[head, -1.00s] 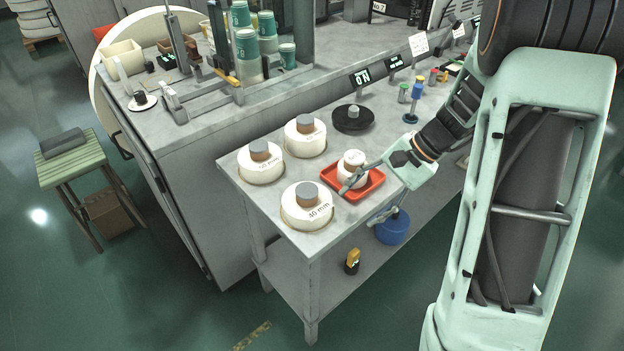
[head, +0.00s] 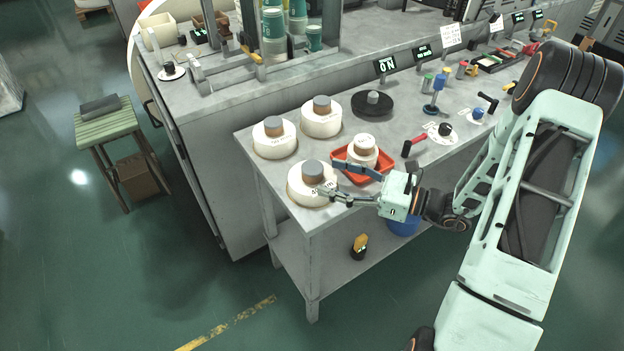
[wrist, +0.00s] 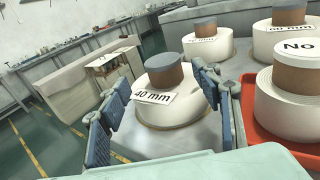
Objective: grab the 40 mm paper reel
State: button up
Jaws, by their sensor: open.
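The 40 mm paper reel (head: 311,190) is a white roll with a brown core and a grey top. It lies flat at the near left corner of the grey table (head: 338,219). In the wrist view its "40 mm" label faces me and the reel (wrist: 174,105) shows between the two blue-padded fingers. My gripper (head: 335,182) is open and empty, to the right of the reel in the head view. One fingertip overlaps the reel's label there; I cannot tell whether it touches.
A red tray (head: 343,176) with another reel (head: 362,155) stands close to the right of the 40 mm reel. Two more white reels (head: 274,143) (head: 321,122) stand behind it. A black disc (head: 372,104) lies farther back.

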aim_at(312, 167)
jog(key=shift+w+p+x, duration=0.2)
jog(key=shift+p+x, duration=0.2)
jog(key=shift+x, duration=2.7)
jog(key=shift+r, duration=0.1)
jog(key=shift+c, duration=0.5)
jog(key=c, duration=1.5)
jog(key=shift+o, duration=0.2)
jog(key=shift+w+r, duration=0.1)
jog(key=shift+r, duration=0.1)
